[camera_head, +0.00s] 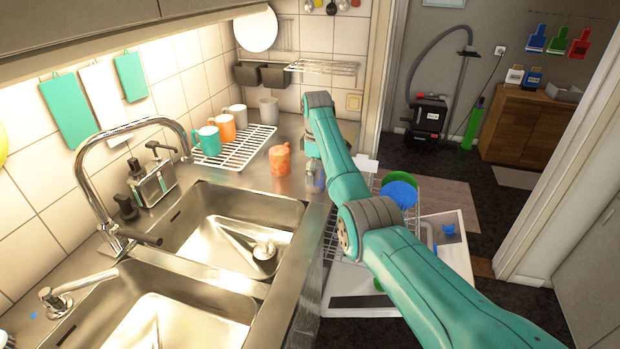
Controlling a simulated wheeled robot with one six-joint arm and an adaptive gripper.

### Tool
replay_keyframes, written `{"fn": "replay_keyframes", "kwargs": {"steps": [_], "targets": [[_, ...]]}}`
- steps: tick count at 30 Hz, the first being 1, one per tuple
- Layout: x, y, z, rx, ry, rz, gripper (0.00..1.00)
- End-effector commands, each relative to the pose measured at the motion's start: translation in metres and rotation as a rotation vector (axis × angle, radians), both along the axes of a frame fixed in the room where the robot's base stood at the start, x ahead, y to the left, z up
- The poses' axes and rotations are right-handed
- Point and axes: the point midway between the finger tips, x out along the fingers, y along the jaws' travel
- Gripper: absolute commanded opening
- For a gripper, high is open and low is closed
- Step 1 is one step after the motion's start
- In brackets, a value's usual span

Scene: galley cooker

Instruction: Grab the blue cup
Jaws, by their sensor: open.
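My gripper (313,178) is open and points down at the right edge of the steel counter, to the right of an orange patterned mug (280,160). A small bluish patch shows by the fingertips, too small to tell what it is. A blue round dish or bowl (400,194) stands in the open dishwasher rack, partly behind my arm. A small blue item (448,230) sits farther right on the white dishwasher part; I cannot tell whether it is a cup. My arm hides part of the rack.
A drying rack (242,150) holds a teal mug (208,141), an orange mug (225,128) and a pale mug (238,117). A grey cup (269,110) stands behind. Two sink basins (230,225) and a tall faucet (90,185) lie left.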

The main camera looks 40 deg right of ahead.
Motion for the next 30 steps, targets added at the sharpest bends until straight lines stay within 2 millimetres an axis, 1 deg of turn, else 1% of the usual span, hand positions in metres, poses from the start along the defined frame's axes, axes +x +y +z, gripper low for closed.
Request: {"fn": "replay_keyframes", "kwargs": {"steps": [3,4,5,6,8,9,11,12,19,22,26,30], "targets": [[0.0,0.0,0.0,0.0,0.0,0.0,0.95],[0.0,0.0,0.0,0.0,0.0,0.0,0.92],[0.0,0.0,0.0,0.0,0.0,0.0,0.85],[0.0,0.0,0.0,0.0,0.0,0.0,0.75],[0.0,0.001,0.0,0.0,0.0,0.0,0.6],[0.0,0.001,0.0,0.0,0.0,0.0,0.5],[0.0,0.001,0.0,0.0,0.0,0.0,0.35],[0.0,0.001,0.0,0.0,0.0,0.0,0.3],[0.0,0.001,0.0,0.001,0.001,0.0,0.29],[0.0,0.0,0.005,0.0,0.0,0.0,0.29],[0.001,0.0,0.021,0.0,-0.001,0.0,0.29],[0.001,0.0,0.049,-0.001,-0.003,0.0,0.29]]}}
